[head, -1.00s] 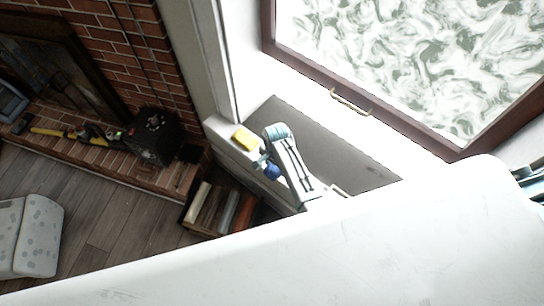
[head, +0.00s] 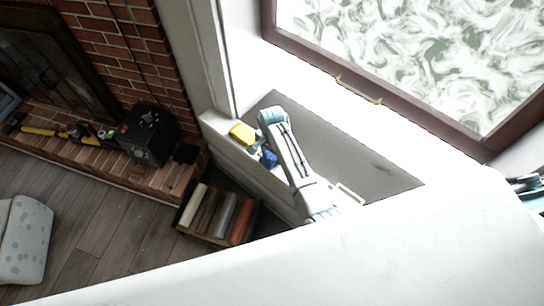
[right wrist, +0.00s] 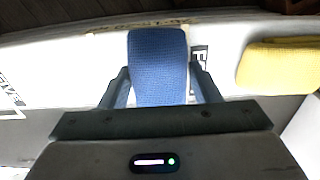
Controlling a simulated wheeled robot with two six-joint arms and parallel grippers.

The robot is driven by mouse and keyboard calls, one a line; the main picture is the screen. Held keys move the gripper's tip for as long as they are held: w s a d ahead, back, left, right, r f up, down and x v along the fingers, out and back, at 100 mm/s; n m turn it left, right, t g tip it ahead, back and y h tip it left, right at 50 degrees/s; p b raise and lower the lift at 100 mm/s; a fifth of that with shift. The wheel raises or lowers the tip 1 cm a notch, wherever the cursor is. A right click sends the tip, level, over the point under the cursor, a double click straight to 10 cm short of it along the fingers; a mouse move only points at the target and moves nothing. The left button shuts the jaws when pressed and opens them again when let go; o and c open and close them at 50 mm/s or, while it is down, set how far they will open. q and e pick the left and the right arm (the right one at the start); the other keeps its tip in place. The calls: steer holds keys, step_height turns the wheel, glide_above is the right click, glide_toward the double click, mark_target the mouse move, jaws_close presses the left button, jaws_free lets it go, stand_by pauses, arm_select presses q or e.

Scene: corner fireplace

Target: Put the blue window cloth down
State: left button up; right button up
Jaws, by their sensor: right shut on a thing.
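The blue window cloth (right wrist: 158,60) is between the two fingers of my right gripper (right wrist: 160,82), which is shut on it, in the right wrist view. The cloth hangs over a white ledge (right wrist: 70,62) with dark printed labels and partly covers one label. I cannot tell whether it touches the ledge. In the head view the cloth is a small blue patch (head: 268,158) beside my right arm, and the arm hides most of the gripper. My left gripper is not in view.
A folded yellow cloth (right wrist: 280,66) lies on the ledge right of the blue one; it also shows in the head view (head: 242,133). The window frame (head: 410,109) with a handle stands behind.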

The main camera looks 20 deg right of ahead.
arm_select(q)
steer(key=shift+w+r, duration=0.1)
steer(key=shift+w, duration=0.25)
arm_select(e)
steer(key=shift+f, duration=0.1)
steer(key=o, duration=0.9)
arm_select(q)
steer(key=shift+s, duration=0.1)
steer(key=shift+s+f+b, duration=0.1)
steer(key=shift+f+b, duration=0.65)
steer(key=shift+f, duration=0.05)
arm_select(e)
steer(key=shift+r, duration=6.2)
